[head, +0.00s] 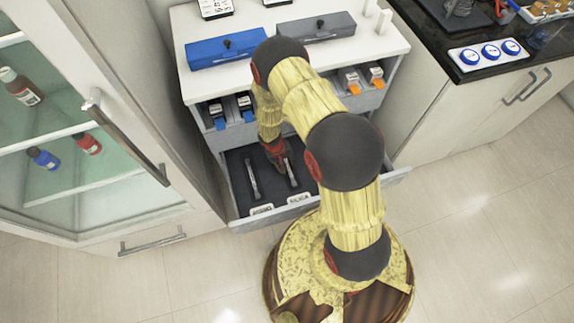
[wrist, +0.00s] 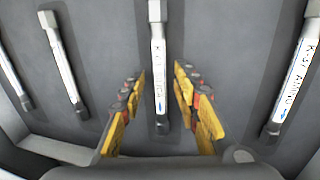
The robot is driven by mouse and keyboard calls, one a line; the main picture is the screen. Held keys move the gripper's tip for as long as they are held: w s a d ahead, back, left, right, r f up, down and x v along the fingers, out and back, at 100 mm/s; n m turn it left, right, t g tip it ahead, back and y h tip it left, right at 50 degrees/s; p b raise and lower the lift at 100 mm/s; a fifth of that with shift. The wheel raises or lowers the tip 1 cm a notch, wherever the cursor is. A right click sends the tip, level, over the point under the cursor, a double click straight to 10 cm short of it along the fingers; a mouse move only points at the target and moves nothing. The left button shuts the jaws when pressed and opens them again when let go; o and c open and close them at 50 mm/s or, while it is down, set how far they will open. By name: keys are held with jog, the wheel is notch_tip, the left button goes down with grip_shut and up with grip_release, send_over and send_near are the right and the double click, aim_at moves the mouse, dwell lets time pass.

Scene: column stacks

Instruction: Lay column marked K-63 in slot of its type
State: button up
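The column lies on the grey drawer floor. Its label is partly legible, starting with K; I cannot read the full number. Another column (wrist: 292,85) to the right has a label that seems to read K-51. Two more columns lie to the left (wrist: 62,62). In the head view my gripper (head: 277,160) reaches down into the open lower drawer (head: 225,180), near two visible columns (head: 252,180).
A blue case (head: 215,55) and a grey case (head: 325,30) sit on the cabinet top. An upper drawer holds blue-tagged (head: 220,123) and orange-tagged (head: 354,88) pieces. A glass-door cabinet (head: 90,130) stands at left, a dark counter (head: 468,35) at right.

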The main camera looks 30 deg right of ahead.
jog(key=v, duration=1.2)
